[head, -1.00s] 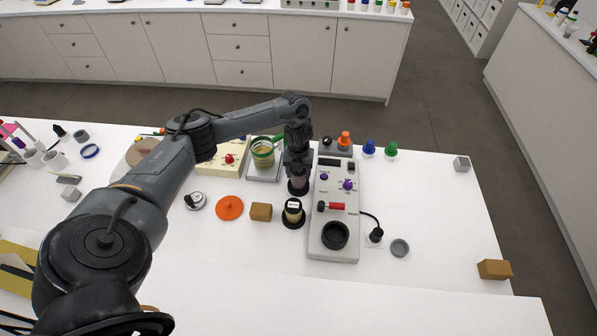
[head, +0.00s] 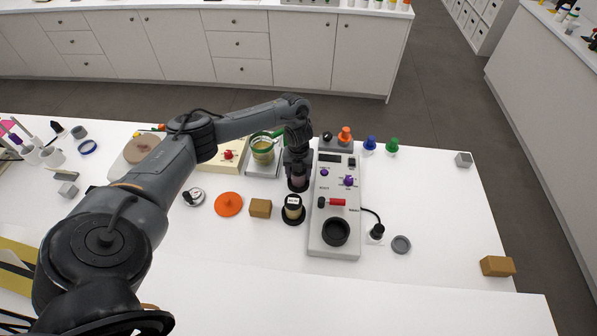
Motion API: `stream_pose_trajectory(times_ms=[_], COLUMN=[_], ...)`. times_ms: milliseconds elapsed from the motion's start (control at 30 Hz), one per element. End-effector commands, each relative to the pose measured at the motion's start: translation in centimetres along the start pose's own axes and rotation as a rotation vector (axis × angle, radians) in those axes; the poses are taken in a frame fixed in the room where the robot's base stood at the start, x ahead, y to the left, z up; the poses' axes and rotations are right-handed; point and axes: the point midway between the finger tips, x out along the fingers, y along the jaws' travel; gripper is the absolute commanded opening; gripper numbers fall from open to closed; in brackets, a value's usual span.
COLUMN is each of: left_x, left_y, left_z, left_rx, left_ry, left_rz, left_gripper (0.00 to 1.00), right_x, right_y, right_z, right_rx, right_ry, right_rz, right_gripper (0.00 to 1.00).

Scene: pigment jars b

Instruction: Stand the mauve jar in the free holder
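The mauve jar (head: 298,180) shows as a small dusky patch under my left gripper (head: 298,174), between the orange-and-brown row and the grey instrument. It stands upright in or just over a black round holder (head: 299,188); whether it is fully seated I cannot tell. My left gripper points down at the jar's top and hides much of it. Its fingertips are too small and dark to show whether they grip the jar. My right gripper is out of view.
The grey instrument (head: 334,245) with knobs stands close on the right of the holders. A brown block (head: 260,208) and an orange disc (head: 228,205) lie left. The table's right part is mostly clear.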

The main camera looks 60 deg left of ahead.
Motion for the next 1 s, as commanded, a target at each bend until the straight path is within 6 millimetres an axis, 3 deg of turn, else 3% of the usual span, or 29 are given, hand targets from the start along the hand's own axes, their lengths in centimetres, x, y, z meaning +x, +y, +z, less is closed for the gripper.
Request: stream_pose_trajectory(times_ms=[33,167,567,733,1000], left_x=[-0.1,-0.1,-0.7,-2.9,-8.1], left_y=[0.0,0.0,0.0,0.0,0.0], left_z=[0.0,0.0,0.0,0.1,0.1], left_rx=[0.000,0.000,0.000,0.000,0.001], left_ry=[0.000,0.000,0.000,-0.003,-0.004], left_rz=[0.000,0.000,0.000,-0.002,-0.001], left_gripper=[0.72,0.89,0.89,0.89,0.89], right_x=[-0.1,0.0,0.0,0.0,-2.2], right_y=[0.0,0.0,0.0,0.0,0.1], right_z=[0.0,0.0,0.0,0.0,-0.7], right_rx=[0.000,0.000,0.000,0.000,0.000], right_ry=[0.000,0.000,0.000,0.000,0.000], right_rz=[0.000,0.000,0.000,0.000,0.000], right_gripper=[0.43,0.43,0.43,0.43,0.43])
